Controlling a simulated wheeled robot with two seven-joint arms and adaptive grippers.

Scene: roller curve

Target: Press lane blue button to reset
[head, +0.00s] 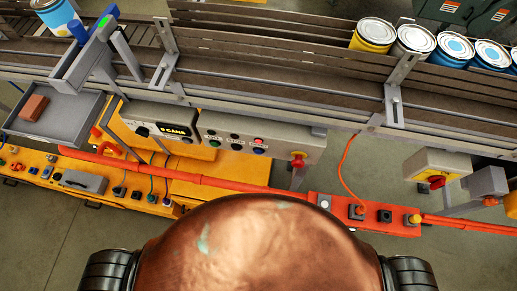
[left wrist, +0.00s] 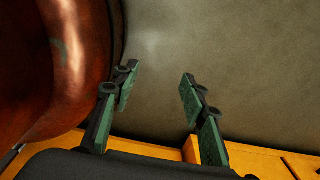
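In the head view a grey control box (head: 225,135) is fixed to the front of the conveyor, left of centre. It carries several small buttons, among them a green one (head: 214,142), a red one (head: 258,141) and what looks like the blue button (head: 260,151) at its lower right. My left gripper (left wrist: 160,72) shows only in the left wrist view, open and empty, its green-padded fingers apart over bare floor. The buttons are not in that view. Neither gripper shows in the head view, and my right gripper is not seen.
Several paint cans (head: 375,34) stand on the conveyor (head: 270,65) at the right, one blue can (head: 58,18) at the far left. A grey tray (head: 62,112) holds a brown block (head: 33,107). A red rail (head: 180,172) and orange bench (head: 150,200) lie below the box.

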